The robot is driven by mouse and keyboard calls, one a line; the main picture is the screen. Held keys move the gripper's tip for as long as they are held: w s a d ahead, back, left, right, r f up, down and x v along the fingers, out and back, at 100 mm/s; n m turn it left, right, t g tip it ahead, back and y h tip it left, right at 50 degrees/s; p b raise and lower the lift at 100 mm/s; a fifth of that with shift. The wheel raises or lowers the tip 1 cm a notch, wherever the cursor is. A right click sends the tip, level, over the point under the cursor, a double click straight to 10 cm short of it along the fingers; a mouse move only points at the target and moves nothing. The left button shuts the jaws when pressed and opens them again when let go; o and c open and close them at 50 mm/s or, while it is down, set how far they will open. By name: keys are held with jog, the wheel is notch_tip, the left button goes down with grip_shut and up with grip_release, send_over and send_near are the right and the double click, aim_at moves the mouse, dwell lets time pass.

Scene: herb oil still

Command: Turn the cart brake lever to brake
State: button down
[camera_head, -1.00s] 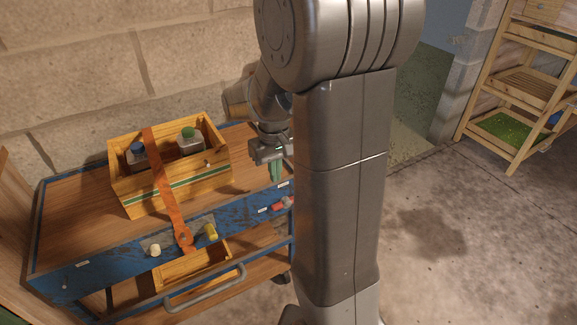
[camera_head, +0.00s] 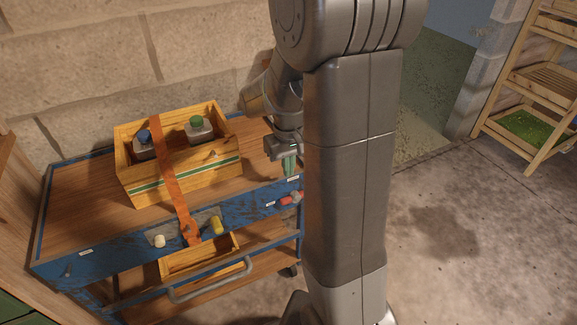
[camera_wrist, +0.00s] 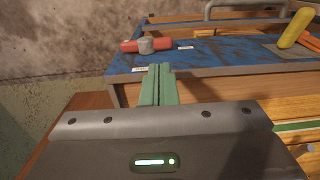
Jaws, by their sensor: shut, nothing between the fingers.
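The brake lever (camera_head: 292,199) is a red bar with a grey hub on the blue front rail of the cart (camera_head: 110,254), near its right end. In the wrist view the lever (camera_wrist: 163,43) lies roughly along the rail, with small white labels (camera_wrist: 139,69) near it. I cannot read the labels. My gripper (camera_head: 290,172) is shut and empty, its green fingers together. It is above the cart's right end, just behind the lever and apart from it. The wrist view shows the fingertips (camera_wrist: 158,70) short of the lever.
A wooden crate (camera_head: 190,180) with two bottles stands on the cart top, an orange strap (camera_head: 172,185) over it. A grey handle (camera_head: 210,287) juts out below.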

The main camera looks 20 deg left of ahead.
aim_at(284, 202)
notch_tip(284, 202, down, 10)
jog(key=shift+f+b, duration=0.1)
jog(key=shift+b, duration=1)
jog(key=shift+s+a+f, duration=0.5)
jog(key=shift+s+f, duration=0.05)
jog(key=shift+f, duration=0.1)
jog(key=shift+r, duration=0.1)
jog(key=shift+r+p, duration=0.4)
jog(key=s+a+r+p, duration=0.1)
jog(key=s+r+p, duration=0.1)
jog(key=r, duration=0.4)
jog(key=s+a+r+p, duration=0.2)
jog(key=r, duration=0.4)
jog(key=shift+s+a, duration=0.2)
jog(key=shift+a, duration=0.1)
